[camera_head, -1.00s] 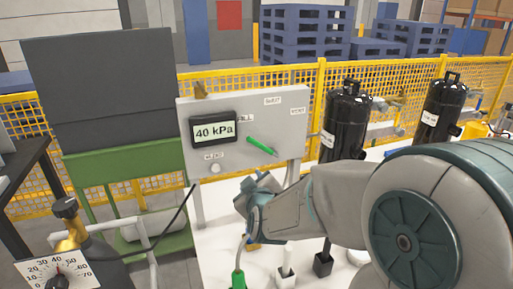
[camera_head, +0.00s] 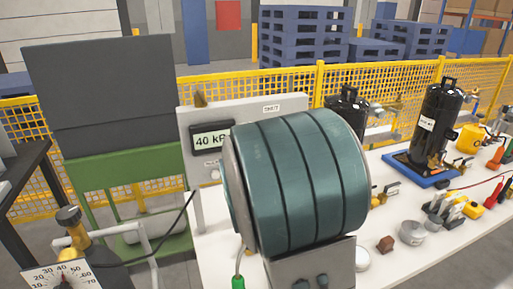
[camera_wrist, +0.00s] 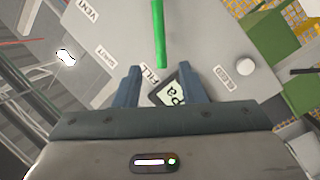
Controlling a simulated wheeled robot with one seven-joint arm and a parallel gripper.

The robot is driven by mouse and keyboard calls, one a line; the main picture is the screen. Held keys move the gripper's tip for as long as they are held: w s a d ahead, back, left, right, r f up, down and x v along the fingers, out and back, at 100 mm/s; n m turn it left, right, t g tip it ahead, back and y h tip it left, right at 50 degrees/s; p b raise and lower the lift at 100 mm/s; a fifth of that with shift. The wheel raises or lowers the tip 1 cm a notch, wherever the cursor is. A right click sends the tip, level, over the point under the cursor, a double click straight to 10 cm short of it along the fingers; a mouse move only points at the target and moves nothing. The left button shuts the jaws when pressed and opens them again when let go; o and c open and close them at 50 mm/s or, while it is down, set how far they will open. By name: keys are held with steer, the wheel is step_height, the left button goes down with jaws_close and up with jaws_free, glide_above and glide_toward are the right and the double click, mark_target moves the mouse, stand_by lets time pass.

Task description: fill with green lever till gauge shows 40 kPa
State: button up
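The gauge (camera_head: 208,140) on the grey panel reads 40 with the unit partly covered by my arm. In the wrist view a corner of the gauge (camera_wrist: 173,93) shows "Pa" between my fingers. The green lever (camera_wrist: 158,35) lies just beyond my fingertips in the wrist view, one end beside the FILL label (camera_wrist: 150,74). SHUT (camera_wrist: 107,54) and VENT (camera_wrist: 90,10) labels are to the left. My gripper (camera_wrist: 159,72) is open, its fingers apart with nothing held between them. The lever and gripper are hidden behind my arm in the head view.
A white knob (camera_wrist: 245,66) sits on the panel right of my fingers. A round-scaled dial (camera_head: 62,276) stands at lower left. Black cylinders (camera_head: 435,125) and small parts stand on the white table (camera_head: 335,225). A yellow mesh fence (camera_head: 290,85) runs behind.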

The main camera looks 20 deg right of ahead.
steer(key=x, duration=1.1)
steer(key=shift+w+f, duration=0.1)
jaws_close()
